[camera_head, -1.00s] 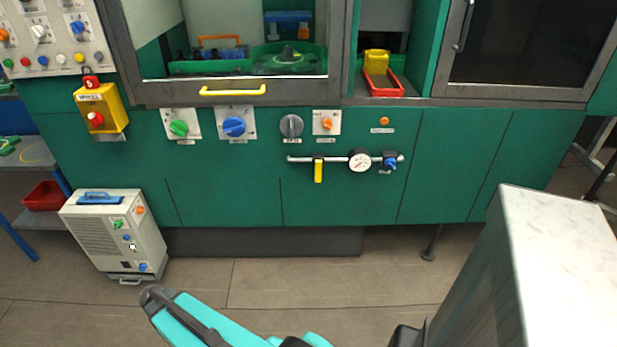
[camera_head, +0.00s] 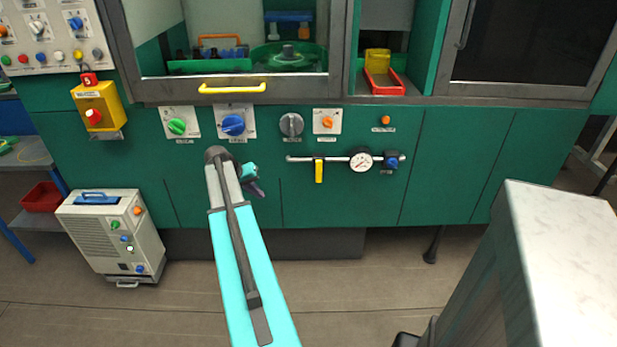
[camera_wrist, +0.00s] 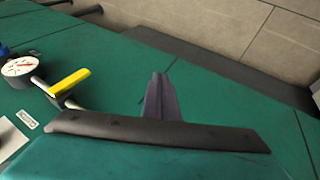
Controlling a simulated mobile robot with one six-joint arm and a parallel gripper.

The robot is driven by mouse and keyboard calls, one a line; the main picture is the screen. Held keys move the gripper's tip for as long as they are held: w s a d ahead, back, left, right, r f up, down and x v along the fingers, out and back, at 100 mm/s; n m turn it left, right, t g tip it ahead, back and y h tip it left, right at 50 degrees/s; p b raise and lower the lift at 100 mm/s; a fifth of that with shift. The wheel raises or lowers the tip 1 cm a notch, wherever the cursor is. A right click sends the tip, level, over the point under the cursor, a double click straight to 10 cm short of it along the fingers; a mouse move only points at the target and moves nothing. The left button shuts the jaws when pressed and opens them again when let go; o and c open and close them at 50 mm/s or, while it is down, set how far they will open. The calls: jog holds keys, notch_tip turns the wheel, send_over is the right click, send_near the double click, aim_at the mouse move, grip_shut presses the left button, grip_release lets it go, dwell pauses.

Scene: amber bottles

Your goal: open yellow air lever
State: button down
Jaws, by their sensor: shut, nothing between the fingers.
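The yellow air lever (camera_head: 319,171) hangs straight down from a horizontal metal air pipe (camera_head: 337,159) on the green cabinet front. A round white gauge (camera_head: 361,161) sits on the pipe to the lever's right. My gripper (camera_head: 257,192) is left of the lever and a little lower, apart from it. In the wrist view, my gripper's dark fingers (camera_wrist: 160,95) are together and empty. The yellow lever (camera_wrist: 69,82) is to their left there, with the gauge (camera_wrist: 19,67) further left.
A blue knob (camera_head: 391,161) ends the pipe on the right. Green (camera_head: 177,127) and blue (camera_head: 233,125) knobs are on the panel above my arm. A grey floor unit (camera_head: 112,235) stands at left. A marble-topped block (camera_head: 565,250) fills the lower right.

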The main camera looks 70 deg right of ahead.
aim_at(319, 171)
jog(key=s+d+r+m, duration=0.2)
jog(key=s+d+r, duration=0.5)
jog(key=d+r, duration=0.1)
jog(key=shift+s+d+r+g+h, duration=0.15)
jog(key=shift+d+r+g+h, duration=0.25)
jog(key=shift+d, duration=0.35)
jog(key=shift+s+d+f+p, duration=0.1)
jog(key=shift+s+d+f, duration=1)
jog(key=shift+f, duration=0.25)
jog(key=shift+s+d+f+p, duration=0.1)
jog(key=shift+s+d+f, duration=1.05)
jog(key=shift+f, duration=0.15)
jog(key=shift+s+d+f+p, duration=0.1)
jog(key=shift+s+d+f, duration=1)
jog(key=shift+f, duration=0.25)
jog(key=shift+s+f, duration=0.1)
jog(key=shift+f, duration=0.05)
